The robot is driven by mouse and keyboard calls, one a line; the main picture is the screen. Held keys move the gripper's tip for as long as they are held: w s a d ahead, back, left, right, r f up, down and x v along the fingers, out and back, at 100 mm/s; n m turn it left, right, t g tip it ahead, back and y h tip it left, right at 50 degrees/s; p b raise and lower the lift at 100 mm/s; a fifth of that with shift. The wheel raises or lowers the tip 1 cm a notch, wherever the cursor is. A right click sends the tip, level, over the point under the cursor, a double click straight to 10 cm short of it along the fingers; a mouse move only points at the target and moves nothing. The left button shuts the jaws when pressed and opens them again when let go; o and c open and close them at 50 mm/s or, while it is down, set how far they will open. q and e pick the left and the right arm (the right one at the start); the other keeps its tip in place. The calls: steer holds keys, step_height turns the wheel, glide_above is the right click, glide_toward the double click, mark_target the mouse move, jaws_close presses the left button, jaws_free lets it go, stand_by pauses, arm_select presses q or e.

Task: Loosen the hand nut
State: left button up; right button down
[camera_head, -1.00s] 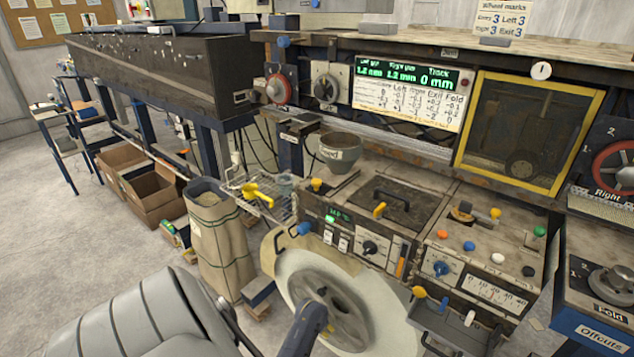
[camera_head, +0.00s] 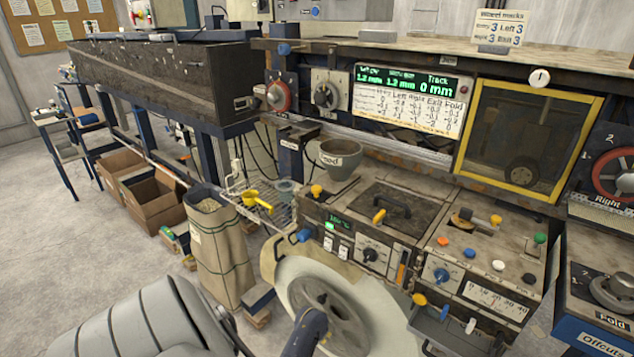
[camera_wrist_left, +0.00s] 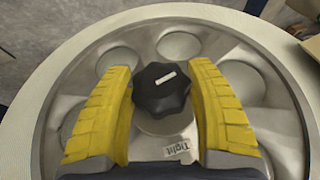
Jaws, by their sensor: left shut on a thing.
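The hand nut (camera_wrist_left: 162,90) is a black lobed knob with a white mark on top, at the centre of a grey metal hub in the left wrist view. A label reading "Tight" (camera_wrist_left: 177,149) lies on the hub beside the nut, upside down in this view. In the head view, my left gripper (camera_head: 322,338) is low at the pale reel (camera_head: 377,318), largely hidden behind my own arm. The nut cannot be made out there. My right gripper is out of view.
A control bench with a blue knob (camera_head: 441,275) and coloured buttons stands behind and right of the reel.

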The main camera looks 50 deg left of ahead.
arm_select(q)
steer(key=shift+a+h, duration=0.1)
steer(key=shift+h, duration=0.9)
steer(key=shift+n+t+h, duration=0.3)
steer(key=shift+h, duration=0.2)
steer(key=o, duration=1.2)
